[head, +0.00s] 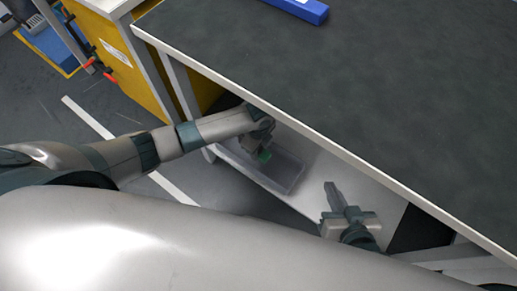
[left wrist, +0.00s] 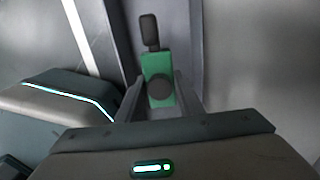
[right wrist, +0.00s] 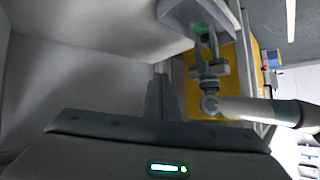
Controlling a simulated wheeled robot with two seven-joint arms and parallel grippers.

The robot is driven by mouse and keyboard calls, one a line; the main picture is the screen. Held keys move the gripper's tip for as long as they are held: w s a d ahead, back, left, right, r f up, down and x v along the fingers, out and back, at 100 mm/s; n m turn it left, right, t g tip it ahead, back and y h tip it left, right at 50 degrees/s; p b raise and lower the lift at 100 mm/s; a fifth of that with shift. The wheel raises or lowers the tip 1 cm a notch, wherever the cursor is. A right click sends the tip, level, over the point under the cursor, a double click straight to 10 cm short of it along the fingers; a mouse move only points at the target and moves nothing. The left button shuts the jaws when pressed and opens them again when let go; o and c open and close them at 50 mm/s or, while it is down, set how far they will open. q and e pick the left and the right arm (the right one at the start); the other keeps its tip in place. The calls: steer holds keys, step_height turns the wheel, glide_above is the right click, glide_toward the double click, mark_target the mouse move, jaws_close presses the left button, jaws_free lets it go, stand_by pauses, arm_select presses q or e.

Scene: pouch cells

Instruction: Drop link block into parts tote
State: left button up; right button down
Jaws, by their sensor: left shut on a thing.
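The link block (head: 264,156) is green with dark round ends. My left gripper (head: 262,149) is shut on it, and the left wrist view shows the block (left wrist: 158,72) between the two fingers. The parts tote (head: 291,181) is a grey open box on the low shelf under the worktop. The block is over the tote's left part in the head view; its exact height above the floor of the tote is hard to tell. My right gripper (head: 331,193) is shut and empty, to the right of the tote. Its fingers (right wrist: 158,95) are together in the right wrist view.
The dark worktop (head: 350,80) with a pale edge overhangs the shelf (head: 340,170). A blue object (head: 305,10) lies on the worktop. A yellow cabinet (head: 135,70) stands at the left. Grey floor (head: 50,125) is free to the left.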

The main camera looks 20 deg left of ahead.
arm_select(q)
steer(key=o, duration=1.2)
steer(key=shift+r, duration=0.1)
steer(key=shift+r, duration=0.45)
step_height(320, 180, up, 3)
steer(key=shift+r+p, duration=0.1)
steer(key=shift+p, duration=0.6)
step_height(320, 180, up, 8)
steer(key=shift+f+p, duration=0.15)
steer(key=shift+p, duration=0.65)
arm_select(e)
steer(key=s+d+f+g+h, duration=0.1)
steer(key=s+d+f+g, duration=0.2)
steer(key=s, duration=0.1)
steer(key=shift+d+f+g+h, duration=0.2)
steer(key=shift+d+g+h, duration=0.15)
steer(key=shift+g+h, duration=0.05)
